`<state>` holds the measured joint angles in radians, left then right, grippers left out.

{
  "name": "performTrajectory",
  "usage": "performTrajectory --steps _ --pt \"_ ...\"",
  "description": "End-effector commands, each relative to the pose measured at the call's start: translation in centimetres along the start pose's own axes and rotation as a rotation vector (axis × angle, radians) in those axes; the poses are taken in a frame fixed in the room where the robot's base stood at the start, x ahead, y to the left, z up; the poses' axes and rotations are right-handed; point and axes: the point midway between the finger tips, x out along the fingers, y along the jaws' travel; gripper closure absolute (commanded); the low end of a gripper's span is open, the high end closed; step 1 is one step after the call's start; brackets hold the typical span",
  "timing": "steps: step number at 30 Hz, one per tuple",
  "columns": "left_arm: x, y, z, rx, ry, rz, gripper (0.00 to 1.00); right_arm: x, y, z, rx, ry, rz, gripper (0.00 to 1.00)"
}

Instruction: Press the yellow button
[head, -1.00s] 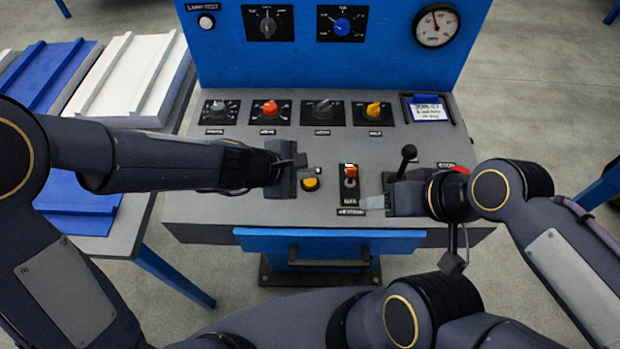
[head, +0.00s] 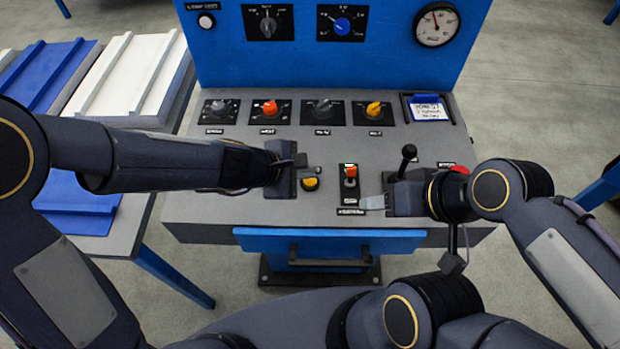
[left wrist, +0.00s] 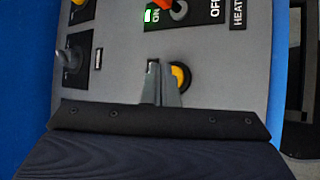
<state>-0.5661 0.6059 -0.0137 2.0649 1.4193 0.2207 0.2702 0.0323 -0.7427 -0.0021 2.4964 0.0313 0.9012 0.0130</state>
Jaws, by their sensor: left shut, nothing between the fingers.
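The round yellow button (head: 310,184) is on the sloped grey panel, left of the orange-handled switch. In the left wrist view the yellow button (left wrist: 181,74) shows just right of my fingers, which hide part of it. My left gripper (head: 303,171) is over the panel right by the button. Its fingers (left wrist: 161,66) are together with nothing between them. I cannot tell whether they touch the button. My right gripper (head: 373,203) is at the right of the panel, near the black lever; its finger opening is unclear.
The orange-handled switch (head: 351,172) with a green light stands between my grippers. A black lever (head: 407,157) and a red button (head: 460,169) are at the right. Several knobs, including a yellow one (head: 374,110), line the back. A blue drawer (head: 250,242) is in front.

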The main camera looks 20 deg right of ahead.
Motion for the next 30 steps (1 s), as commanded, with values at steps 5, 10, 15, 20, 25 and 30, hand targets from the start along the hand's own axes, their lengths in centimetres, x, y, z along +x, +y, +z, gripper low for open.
performTrajectory --steps 5,10,15,20,25,30 --pt "0.53 -0.37 -0.4 -0.001 0.0 0.001 1.0 0.7 0.32 0.36 0.0 0.0 0.0 0.45" --pt "0.47 -0.32 -0.35 -0.001 0.0 0.001 1.0 0.65 0.29 0.33 0.0 0.0 0.0 0.45" --pt "0.47 -0.33 -0.36 -0.001 0.0 0.001 1.0 0.65 0.3 0.33 0.0 0.0 0.0 0.45" --pt "0.56 -0.4 -0.42 -0.001 0.0 0.001 1.0 0.75 0.34 0.38 0.0 0.0 0.0 0.45" --pt "0.7 -0.5 -0.53 -0.001 0.0 0.001 1.0 0.94 0.43 0.47 0.0 0.0 0.0 0.45" --pt "0.84 -0.6 -0.63 -0.001 0.0 0.001 1.0 1.11 0.51 0.56 0.0 0.0 0.0 0.45"
